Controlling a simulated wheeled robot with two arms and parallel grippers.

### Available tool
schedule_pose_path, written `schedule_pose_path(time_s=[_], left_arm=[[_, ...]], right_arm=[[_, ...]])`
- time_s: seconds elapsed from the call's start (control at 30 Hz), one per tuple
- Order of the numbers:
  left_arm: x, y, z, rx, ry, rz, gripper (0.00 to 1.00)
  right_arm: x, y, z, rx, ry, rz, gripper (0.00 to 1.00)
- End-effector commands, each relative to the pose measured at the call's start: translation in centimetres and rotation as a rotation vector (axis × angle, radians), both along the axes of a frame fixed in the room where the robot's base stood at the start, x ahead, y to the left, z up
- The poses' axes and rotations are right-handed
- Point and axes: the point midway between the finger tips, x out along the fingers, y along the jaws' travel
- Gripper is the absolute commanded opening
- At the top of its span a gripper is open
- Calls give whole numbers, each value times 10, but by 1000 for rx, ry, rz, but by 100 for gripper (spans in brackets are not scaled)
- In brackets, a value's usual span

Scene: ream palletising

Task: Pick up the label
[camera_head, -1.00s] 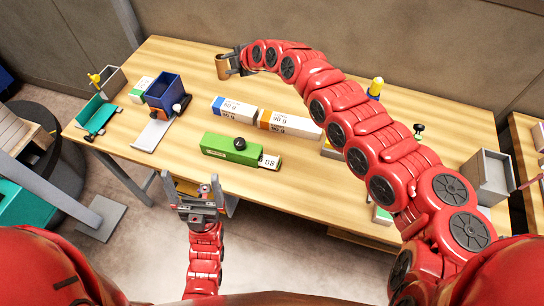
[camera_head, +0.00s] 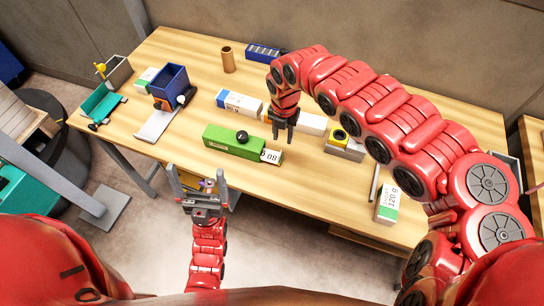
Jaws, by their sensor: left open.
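A white label marked 80 (camera_head: 271,156) shows at the right end of the long green box (camera_head: 232,142) on the table; I cannot tell whether it is loose or part of a pack. My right gripper (camera_head: 283,139) points down just beyond and right of the green box, above the label's far side. Nothing shows held in it, and its finger gap is too small to judge. My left gripper (camera_head: 197,178) is open and empty, in front of the table's near edge.
Blue-ended (camera_head: 239,102) and white (camera_head: 312,124) packs lie behind the green box. A brown tube (camera_head: 228,60) stands at the back. A yellow-and-grey device (camera_head: 345,145) and a 120 g pack (camera_head: 387,203) lie to the right. The front left tabletop is clear.

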Motion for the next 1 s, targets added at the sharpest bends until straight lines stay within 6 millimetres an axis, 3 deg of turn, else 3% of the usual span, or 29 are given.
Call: schedule_pose_path(time_s=[0.2, 0.43, 0.7, 1.0], left_arm=[[0, 0, 11, 0, 0, 0, 100], [0, 0, 18, 0, -1, 0, 100], [0, 0, 30, 0, 0, 0, 100], [0, 0, 30, 0, -1, 0, 100]], right_arm=[[-2, 2, -30, 1, 4, 1, 40], [-2, 4, -44, 3, 0, 2, 40], [-6, 7, -81, 5, 1, 2, 40], [-5, 5, -89, 2, -4, 1, 40]])
